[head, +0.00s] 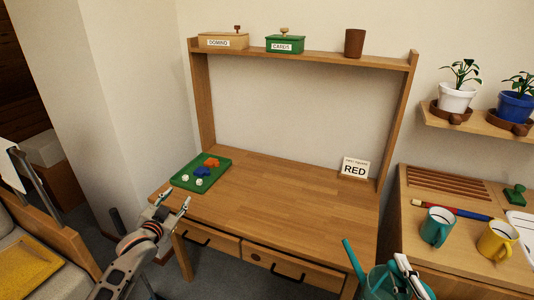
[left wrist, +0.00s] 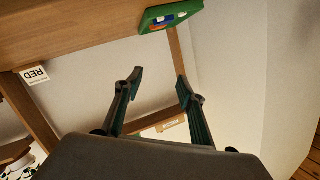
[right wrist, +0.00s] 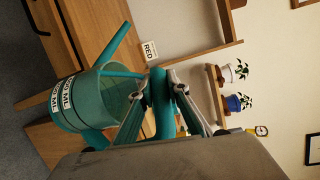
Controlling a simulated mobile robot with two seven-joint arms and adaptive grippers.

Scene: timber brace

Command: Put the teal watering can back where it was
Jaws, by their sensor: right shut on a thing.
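The teal watering can (head: 378,288) is at the bottom right of the head view, partly cut off by the frame edge. In the right wrist view the can (right wrist: 98,92) shows its long spout, open top and white lettered labels. My right gripper (head: 402,268) is shut on the can's handle; in the right wrist view (right wrist: 166,88) the handle passes between the fingers. The can appears held in front of the desk and side cabinet. My left gripper (head: 175,201) is open and empty near the desk's front left corner; its spread fingers show in the left wrist view (left wrist: 159,82).
A green tray (head: 222,176) with game pieces lies on the desk (head: 290,190); a RED card (head: 355,168) stands at its right. The side cabinet holds a teal mug (head: 436,228), a yellow mug (head: 496,241) and a stamp (head: 514,194). Potted plants (head: 456,97) stand on a shelf.

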